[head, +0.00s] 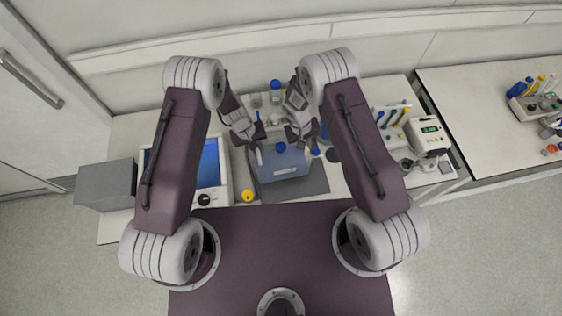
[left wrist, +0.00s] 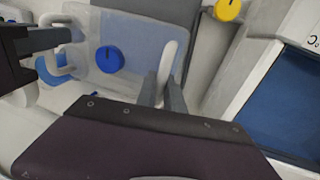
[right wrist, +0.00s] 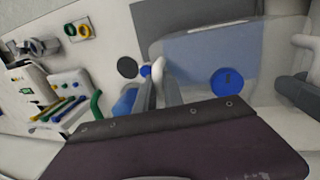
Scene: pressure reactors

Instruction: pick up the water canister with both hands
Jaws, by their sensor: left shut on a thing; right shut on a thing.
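The water canister (head: 283,168) is a translucent, bluish box with a blue cap and a white handle on each side. In the head view it is at the middle, over a dark grey mat. My left gripper (head: 257,146) is shut on its left handle, and the left wrist view shows the fingers (left wrist: 163,88) around that white loop. My right gripper (head: 312,146) is shut on the right handle, shown between the fingers (right wrist: 159,88) in the right wrist view. The canister looks roughly level. I cannot tell whether its base touches the mat.
The dark mat (head: 316,182) lies on the white bench. A device with a blue panel (head: 208,165) and a yellow knob (head: 247,196) stand to the left. A rack of coloured tubes (head: 393,118) and a white instrument (head: 428,135) stand to the right. Bottles (head: 275,90) are behind.

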